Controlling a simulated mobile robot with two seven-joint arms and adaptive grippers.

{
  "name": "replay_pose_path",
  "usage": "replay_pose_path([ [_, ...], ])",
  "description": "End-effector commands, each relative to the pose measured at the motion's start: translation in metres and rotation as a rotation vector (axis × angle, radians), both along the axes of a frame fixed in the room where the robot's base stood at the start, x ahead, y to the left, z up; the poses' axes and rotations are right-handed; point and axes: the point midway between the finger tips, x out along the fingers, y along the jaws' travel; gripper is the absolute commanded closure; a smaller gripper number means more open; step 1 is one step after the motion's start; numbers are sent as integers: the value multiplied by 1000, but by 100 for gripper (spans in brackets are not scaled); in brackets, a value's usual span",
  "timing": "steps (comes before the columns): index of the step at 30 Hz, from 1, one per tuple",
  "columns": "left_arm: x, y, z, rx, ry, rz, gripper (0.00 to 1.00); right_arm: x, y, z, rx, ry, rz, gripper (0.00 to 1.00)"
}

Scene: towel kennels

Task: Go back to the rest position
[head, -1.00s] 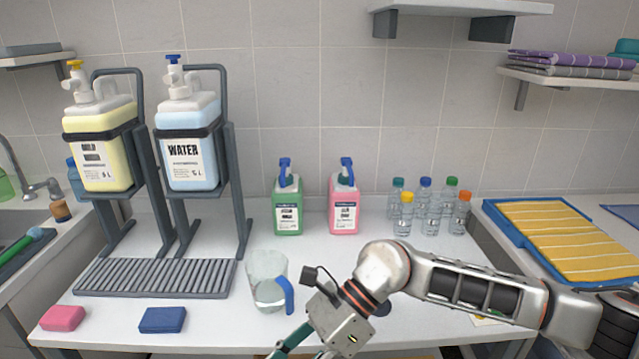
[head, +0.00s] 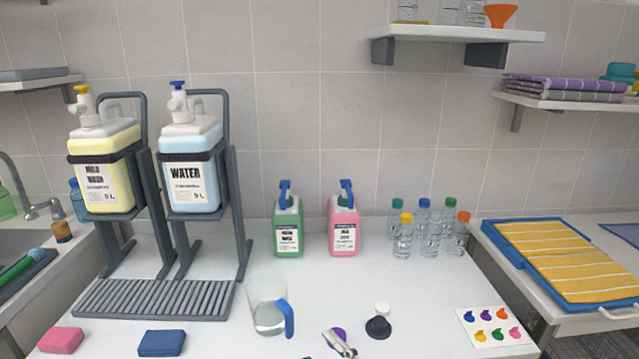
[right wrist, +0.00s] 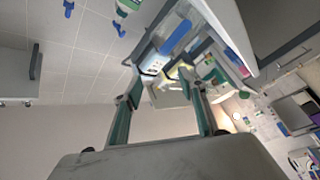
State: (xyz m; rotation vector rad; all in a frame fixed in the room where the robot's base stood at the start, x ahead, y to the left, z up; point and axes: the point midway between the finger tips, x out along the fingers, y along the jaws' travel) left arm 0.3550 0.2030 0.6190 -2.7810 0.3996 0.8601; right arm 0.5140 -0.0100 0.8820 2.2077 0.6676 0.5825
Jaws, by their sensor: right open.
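My right gripper (right wrist: 164,88) shows in the right wrist view with its two teal fingers apart and nothing between them. In the head view, only a small silver piece (head: 340,344) shows at the bottom edge; I cannot tell whether it is part of my right arm. My left gripper is not in view. A clear jug (head: 268,312) with a blue handle stands upright on the white counter (head: 215,338). A green bottle (head: 288,228) and a pink bottle (head: 343,228) stand behind it.
Yellow (head: 104,172) and blue WATER (head: 191,172) dispensers stand over a grey drain rack (head: 150,299). Pink (head: 61,340) and blue (head: 162,343) sponges lie in front. Several small bottles (head: 429,230) stand at the back.

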Motion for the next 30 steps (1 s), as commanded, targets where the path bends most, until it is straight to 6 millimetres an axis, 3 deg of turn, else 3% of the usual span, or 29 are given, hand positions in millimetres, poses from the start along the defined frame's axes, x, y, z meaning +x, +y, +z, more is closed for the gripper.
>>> replay_pose_path([
  [1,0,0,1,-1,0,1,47,-5,-21,-30,39,125,-57,59],
  [5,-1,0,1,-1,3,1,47,-25,-73,-102,133,410,-196,59],
  [9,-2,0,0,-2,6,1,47,-67,-123,-172,218,679,-337,59],
  [15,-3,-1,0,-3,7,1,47,-131,-173,-238,304,945,-491,59],
  [21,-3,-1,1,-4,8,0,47,-161,-191,-260,338,1046,-552,59],
  [30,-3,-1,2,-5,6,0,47,-162,-192,-262,338,1050,-555,59],
])
